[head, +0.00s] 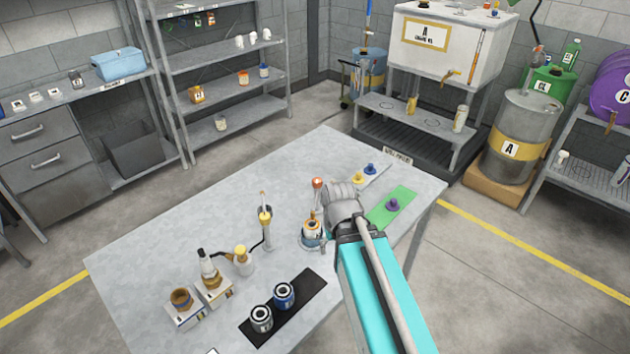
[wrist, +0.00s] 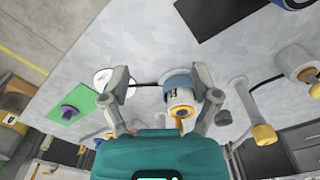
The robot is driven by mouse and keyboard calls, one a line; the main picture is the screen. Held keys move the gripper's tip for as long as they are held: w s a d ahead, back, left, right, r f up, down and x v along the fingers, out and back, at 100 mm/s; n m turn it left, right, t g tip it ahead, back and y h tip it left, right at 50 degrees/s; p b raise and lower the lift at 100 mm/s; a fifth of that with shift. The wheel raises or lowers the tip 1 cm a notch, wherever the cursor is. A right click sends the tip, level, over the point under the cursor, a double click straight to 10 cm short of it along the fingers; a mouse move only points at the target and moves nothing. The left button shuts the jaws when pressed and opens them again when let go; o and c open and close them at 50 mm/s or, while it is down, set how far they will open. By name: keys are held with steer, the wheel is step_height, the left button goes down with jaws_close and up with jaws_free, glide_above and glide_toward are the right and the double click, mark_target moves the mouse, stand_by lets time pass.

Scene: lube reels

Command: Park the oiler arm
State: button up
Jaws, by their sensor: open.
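What looks like the oiler arm, a slim grey post with a yellow collar (head: 265,217), stands on the table with a dark hose beside it. In the wrist view, a grey post with a yellow end (wrist: 264,134) appears right of my gripper. My gripper (wrist: 162,76) is open, its fingers spread and pointing down at the table. A white, blue-banded bottle with an orange top (wrist: 180,97) shows between the fingers, closer to the right one; I cannot tell whether they touch. It also shows in the head view (head: 312,233). My wrist hides the fingertips there.
The table (head: 180,240) holds a black mat (head: 300,299) with two cans, a green mat (head: 399,212) with a purple knob, and several bottles at front left. A white disc (wrist: 115,82) lies near my left finger. The table's back left is clear.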

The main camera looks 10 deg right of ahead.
mark_target(317, 180)
steer(key=w+r+n+p, duration=0.1)
steer(key=w+r+p, duration=0.3)
steer(key=w, duration=0.5)
steer(key=w+r+n+p, duration=0.2)
steer(key=w+r+p, duration=0.3)
steer(key=w, duration=0.5)
steer(key=w+r+n+p, duration=0.2)
steer(key=w+r+p, duration=0.2)
steer(key=w, duration=0.5)
steer(key=shift+w+d+r, duration=0.3)
steer(key=shift+w+d, duration=0.05)
steer(key=shift+w, duration=0.05)
steer(key=shift+f, duration=0.25)
step_height(317, 180, down, 13)
steer(key=b, duration=1.3)
steer(key=shift+s+f, duration=0.1)
steer(key=shift+f, duration=0.05)
jaws_close()
steer(key=shift+a, duration=0.1)
